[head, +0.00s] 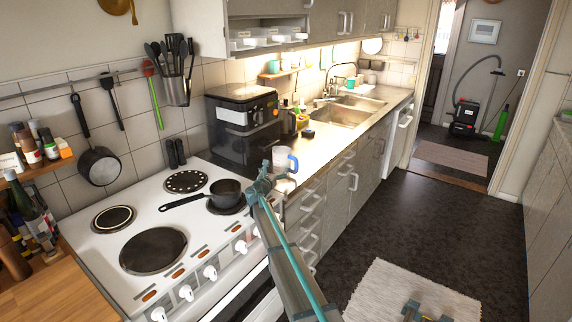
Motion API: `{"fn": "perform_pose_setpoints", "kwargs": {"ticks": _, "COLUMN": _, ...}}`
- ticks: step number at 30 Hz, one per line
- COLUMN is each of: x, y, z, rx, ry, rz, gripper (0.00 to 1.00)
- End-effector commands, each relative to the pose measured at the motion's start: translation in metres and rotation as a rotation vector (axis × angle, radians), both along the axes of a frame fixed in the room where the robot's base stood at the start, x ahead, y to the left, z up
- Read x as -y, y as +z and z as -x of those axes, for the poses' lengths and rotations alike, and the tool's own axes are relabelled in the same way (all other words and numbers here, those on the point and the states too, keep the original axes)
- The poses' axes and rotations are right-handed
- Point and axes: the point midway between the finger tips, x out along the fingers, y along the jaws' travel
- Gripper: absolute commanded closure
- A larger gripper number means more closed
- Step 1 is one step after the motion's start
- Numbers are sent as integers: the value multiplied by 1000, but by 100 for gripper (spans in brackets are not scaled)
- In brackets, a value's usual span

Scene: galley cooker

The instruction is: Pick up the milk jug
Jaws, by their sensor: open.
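A pale jug with a blue handle (282,159), which looks like the milk jug, stands upright on the counter just right of the cooker. Its handle points to the right. My gripper (264,178) is in front of the jug and slightly to its left in the picture, by the counter's front edge. The gripper is open and appears empty. The gripper and arm hide the jug's lower part, and I cannot tell the exact gap between them.
A dark saucepan (226,191) stands on the white cooker (170,215), left of my gripper. A black air fryer (243,128) stands behind the jug. Small bottles (290,118) stand near it. The sink (340,110) lies farther along the counter.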

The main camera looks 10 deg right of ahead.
Motion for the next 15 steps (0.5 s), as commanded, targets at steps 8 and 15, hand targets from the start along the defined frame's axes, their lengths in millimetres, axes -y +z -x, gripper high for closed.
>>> {"fn": "perform_pose_setpoints", "kwargs": {"ticks": 8, "x": 11, "y": -5, "z": -22, "rx": 1, "ry": -1, "rz": 0, "gripper": 7}}
{"fn": "perform_pose_setpoints", "kwargs": {"ticks": 15, "x": 18, "y": -4, "z": -36, "rx": 1, "ry": -1, "rz": 0, "gripper": 7}}
